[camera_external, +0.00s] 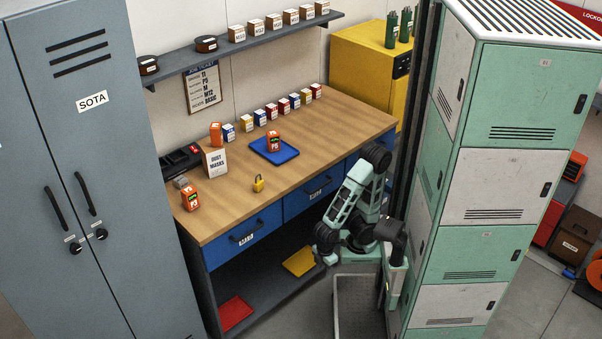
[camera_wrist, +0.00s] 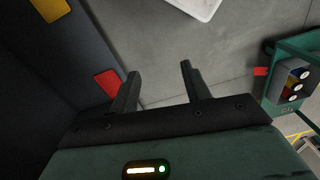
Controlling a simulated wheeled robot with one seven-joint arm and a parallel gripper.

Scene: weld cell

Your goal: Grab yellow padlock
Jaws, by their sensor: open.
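The yellow padlock (camera_external: 258,184) stands on the wooden workbench top (camera_external: 330,125), near its front edge and left of the middle.
Green-white lockers (camera_external: 480,190) stand close right of my arm. Blue drawers (camera_external: 308,196) line the bench front.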

